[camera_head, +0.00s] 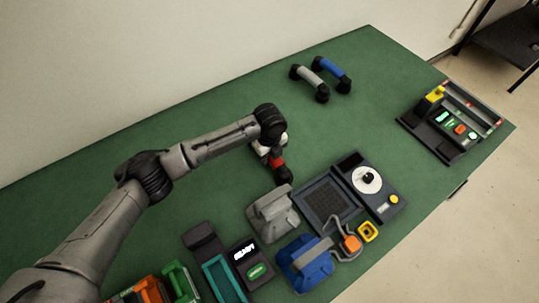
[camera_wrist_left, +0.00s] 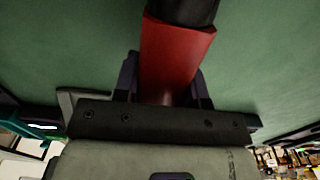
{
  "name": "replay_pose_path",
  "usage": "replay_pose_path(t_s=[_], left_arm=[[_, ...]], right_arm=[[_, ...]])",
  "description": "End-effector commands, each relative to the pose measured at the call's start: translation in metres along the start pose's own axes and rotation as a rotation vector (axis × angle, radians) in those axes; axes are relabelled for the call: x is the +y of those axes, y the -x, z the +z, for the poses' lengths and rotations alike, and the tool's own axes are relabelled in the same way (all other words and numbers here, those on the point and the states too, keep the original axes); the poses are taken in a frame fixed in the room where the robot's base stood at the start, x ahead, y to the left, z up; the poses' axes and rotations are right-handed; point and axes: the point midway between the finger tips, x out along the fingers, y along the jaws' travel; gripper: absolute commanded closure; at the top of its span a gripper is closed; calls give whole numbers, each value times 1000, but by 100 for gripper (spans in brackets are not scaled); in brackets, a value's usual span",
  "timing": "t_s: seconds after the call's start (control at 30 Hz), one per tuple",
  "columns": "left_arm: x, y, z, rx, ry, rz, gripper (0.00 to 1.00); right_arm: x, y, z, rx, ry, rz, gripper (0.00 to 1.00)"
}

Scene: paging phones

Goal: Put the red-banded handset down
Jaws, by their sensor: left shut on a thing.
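The red-banded handset (camera_head: 277,161) is at my left gripper (camera_head: 271,150), near the middle of the green table. Its red band and a black end show below the wrist; the rest is hidden by my arm. In the left wrist view the red band (camera_wrist_left: 176,52) runs up from between the two dark fingers of the left gripper (camera_wrist_left: 165,88), which are shut on it. A black end (camera_wrist_left: 185,10) is cut off at the top edge. I cannot tell whether the handset touches the table. My right gripper is not in view.
A grey handset (camera_head: 310,82) and a blue handset (camera_head: 332,73) lie at the back. A grey cradle (camera_head: 272,212), a dial unit (camera_head: 368,182) and a blue phone (camera_head: 304,262) stand in front. A console (camera_head: 452,128) is at the right. Green table (camera_head: 345,120) is bare between.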

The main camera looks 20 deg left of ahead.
Motion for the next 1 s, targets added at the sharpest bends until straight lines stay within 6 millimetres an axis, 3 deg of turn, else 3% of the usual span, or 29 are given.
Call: replay_pose_path(t_s=[0.07,0.37,0.67,1.0], left_arm=[[0,1,0,0,0,-1,98],[-1,7,0,0,0,-2,98],[-1,47,0,-1,-1,-4,98],[-35,84,-59,1,-4,-3,98]], right_arm=[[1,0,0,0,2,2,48],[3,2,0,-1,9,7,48],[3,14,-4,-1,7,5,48],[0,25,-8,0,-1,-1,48]])
